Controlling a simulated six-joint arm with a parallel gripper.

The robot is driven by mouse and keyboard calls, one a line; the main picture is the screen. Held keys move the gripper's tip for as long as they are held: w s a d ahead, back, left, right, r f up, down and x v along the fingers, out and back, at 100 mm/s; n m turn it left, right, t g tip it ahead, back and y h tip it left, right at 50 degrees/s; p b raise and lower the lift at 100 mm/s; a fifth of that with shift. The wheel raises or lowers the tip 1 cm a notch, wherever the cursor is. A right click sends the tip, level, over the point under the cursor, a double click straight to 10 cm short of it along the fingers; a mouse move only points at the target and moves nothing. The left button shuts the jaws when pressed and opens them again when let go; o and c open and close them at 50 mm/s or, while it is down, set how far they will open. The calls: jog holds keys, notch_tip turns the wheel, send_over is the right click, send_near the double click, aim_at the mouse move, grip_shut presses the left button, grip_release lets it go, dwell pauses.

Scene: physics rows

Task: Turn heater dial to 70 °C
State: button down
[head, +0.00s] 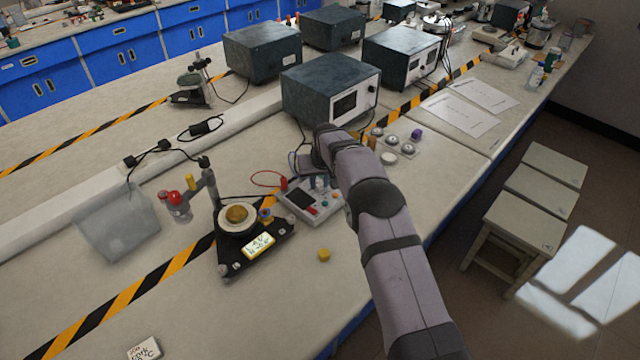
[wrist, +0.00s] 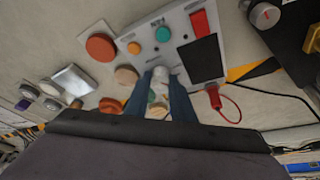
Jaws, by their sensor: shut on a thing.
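A white control box (head: 309,203) with a dark screen sits on the bench in the head view, beside the end of my arm. The same box shows in the wrist view (wrist: 148,38), with its dark screen (wrist: 200,61), a green button and an orange button. My gripper (wrist: 160,88) has its two blue fingers on either side of a pale knob (wrist: 160,74) at the box's edge, which appears to be the heater dial. The gripper is shut on it. The dial's markings and setting cannot be read.
A black stand (head: 238,225) with a round dish and a lit display is left of the box. A red cable (wrist: 230,112) is plugged into the box. A small yellow cap (head: 324,255) lies in front. Grey instruments (head: 328,88) stand behind.

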jog(key=m+h+b, duration=0.1)
jog(key=m, duration=0.3)
jog(key=shift+a+h, duration=0.15)
jog(key=shift+h, duration=0.25)
jog(key=shift+m+h, duration=0.3)
jog(key=shift+m, duration=0.7)
jog(key=shift+m+g+p, duration=0.3)
jog(key=shift+m, duration=0.1)
jog(key=c, duration=1.5)
grip_release()
jog(key=shift+b+v, duration=0.65)
jog(key=shift+v, duration=0.35)
jog(key=shift+b+v, duration=0.8)
jog(key=shift+v, duration=1.85)
